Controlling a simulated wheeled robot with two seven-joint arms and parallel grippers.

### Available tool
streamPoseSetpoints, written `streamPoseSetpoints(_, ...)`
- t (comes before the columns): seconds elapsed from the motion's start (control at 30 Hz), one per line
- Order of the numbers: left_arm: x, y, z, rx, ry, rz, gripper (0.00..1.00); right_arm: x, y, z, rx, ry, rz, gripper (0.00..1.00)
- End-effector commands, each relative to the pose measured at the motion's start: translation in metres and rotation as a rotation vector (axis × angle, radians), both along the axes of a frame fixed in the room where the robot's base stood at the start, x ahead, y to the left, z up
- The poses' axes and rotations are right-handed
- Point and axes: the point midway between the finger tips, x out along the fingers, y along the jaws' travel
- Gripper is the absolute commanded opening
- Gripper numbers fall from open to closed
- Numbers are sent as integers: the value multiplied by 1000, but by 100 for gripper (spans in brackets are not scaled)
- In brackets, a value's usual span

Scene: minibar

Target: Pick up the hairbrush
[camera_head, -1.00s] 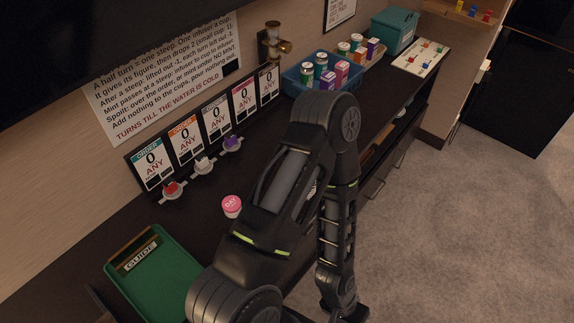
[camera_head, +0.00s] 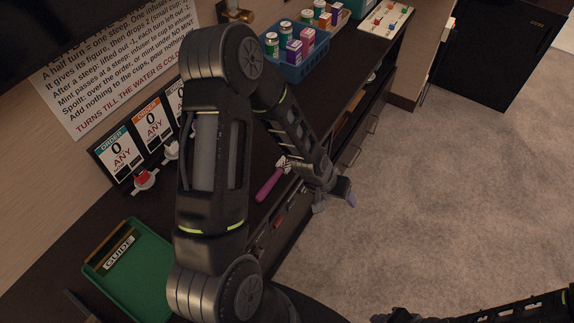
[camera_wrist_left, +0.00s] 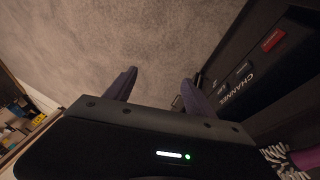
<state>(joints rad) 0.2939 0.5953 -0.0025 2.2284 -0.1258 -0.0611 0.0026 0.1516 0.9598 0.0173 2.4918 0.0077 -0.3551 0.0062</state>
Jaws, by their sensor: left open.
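The hairbrush (camera_head: 268,184) has a purple handle and a pale bristled head. In the head view it lies near the counter's front edge, just left of my left gripper (camera_head: 335,198). Its purple part (camera_wrist_left: 307,157) and pale bristles also show at the bottom right of the left wrist view. My left gripper (camera_wrist_left: 158,92) is open with nothing between its fingers; it is out past the counter edge, over the carpet, apart from the brush. Part of my right arm shows at the bottom right of the head view; its fingers cannot be made out.
A green tray (camera_head: 135,279) sits at the counter's left end. A blue bin (camera_head: 304,66) of cans and boxes stands farther back. Order cards (camera_head: 118,153) line the wall. Open shelves and drawers lie below the counter's front edge. Carpet (camera_head: 440,185) is clear on the right.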

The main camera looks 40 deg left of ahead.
Motion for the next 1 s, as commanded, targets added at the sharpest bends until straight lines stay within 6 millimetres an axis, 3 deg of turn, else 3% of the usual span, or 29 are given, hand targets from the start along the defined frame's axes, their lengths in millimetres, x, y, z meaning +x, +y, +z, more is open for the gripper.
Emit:
streamPoseSetpoints(0.03, 32, 47, 26, 53, -31, 4, 63, 1, 0, -10, 2, -3, 0, 41)
streamPoseSetpoints(0.1, 46, 97, 62, 120, -7, -14, 63, 1, 1, -13, 3, -4, 2, 41)
streamPoseSetpoints(0.2, 41, 151, 104, 203, 77, -41, 63, 2, 2, -13, 5, -7, 4, 41)
streamPoseSetpoints(0.3, 22, 176, 126, 251, 191, -73, 63, 2, 2, -12, 7, -8, 6, 41)
streamPoseSetpoints(0.5, -13, 180, 126, 256, 346, -117, 63, 2, 2, -11, 7, -8, 8, 41)
streamPoseSetpoints(0.83, -15, 178, 123, 253, 354, -119, 63, 2, 2, -11, 6, -7, 7, 41)
streamPoseSetpoints(1.0, -15, 178, 106, 251, 356, -120, 63, 1, 2, -8, 5, -7, 7, 41)
